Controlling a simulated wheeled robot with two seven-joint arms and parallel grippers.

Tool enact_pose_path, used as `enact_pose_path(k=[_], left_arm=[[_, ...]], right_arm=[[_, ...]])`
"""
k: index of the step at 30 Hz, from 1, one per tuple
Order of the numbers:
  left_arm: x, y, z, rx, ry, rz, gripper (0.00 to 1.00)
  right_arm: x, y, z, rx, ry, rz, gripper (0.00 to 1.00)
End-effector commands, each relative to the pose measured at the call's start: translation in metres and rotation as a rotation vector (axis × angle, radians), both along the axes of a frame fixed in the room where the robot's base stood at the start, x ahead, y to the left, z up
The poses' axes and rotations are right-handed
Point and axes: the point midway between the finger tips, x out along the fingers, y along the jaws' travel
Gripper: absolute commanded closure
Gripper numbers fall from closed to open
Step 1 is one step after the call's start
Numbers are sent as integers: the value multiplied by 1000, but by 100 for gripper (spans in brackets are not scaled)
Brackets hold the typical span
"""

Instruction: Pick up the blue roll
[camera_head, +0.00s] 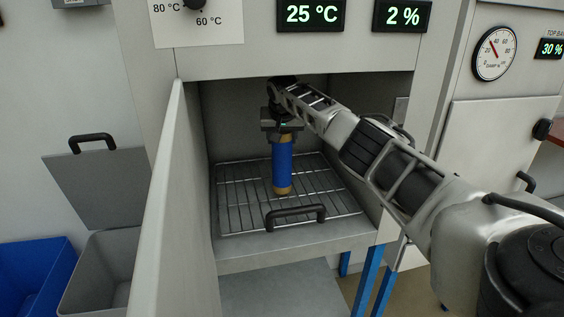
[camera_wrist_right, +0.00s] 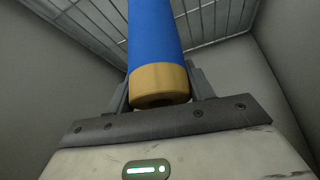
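The blue roll (camera_head: 282,165) has tan ends and hangs upright inside the open oven-like chamber. My right gripper (camera_head: 282,133) is at the roll's upper end, with the arm reaching in from the right. In the right wrist view the roll (camera_wrist_right: 153,35) runs between the two fingers of my right gripper (camera_wrist_right: 160,85), which sit close on both sides of its tan end. The gripper appears shut on it. Whether the roll's lower end touches the wire rack cannot be told. My left gripper is not in view.
The wire rack (camera_head: 235,199) with a black handle (camera_head: 295,214) lies on the chamber floor. The open door (camera_head: 160,205) stands to the left, and my right arm passes close by the chamber's right wall. A blue bin (camera_head: 35,270) and a grey bin (camera_head: 100,265) are at the lower left.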

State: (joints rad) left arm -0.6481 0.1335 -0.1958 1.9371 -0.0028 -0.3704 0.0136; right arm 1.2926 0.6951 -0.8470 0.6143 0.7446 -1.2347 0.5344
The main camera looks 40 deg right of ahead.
Motion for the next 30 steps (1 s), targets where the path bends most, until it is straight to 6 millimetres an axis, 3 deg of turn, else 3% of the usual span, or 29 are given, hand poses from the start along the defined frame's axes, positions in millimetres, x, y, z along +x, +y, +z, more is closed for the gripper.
enact_pose_path(k=[1, 3, 13, 18, 30], left_arm=[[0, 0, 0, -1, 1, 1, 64], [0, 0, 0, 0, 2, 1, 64], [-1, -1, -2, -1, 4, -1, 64], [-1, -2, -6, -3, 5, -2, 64], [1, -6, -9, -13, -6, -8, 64]], right_arm=[[0, 0, 0, 0, 0, 0, 81], [0, 0, 0, 1, 1, 0, 99], [1, 0, 4, 0, -4, 0, 99], [1, 0, 18, 0, -6, 1, 99], [-15, 11, 11, -80, -91, 2, 99]])
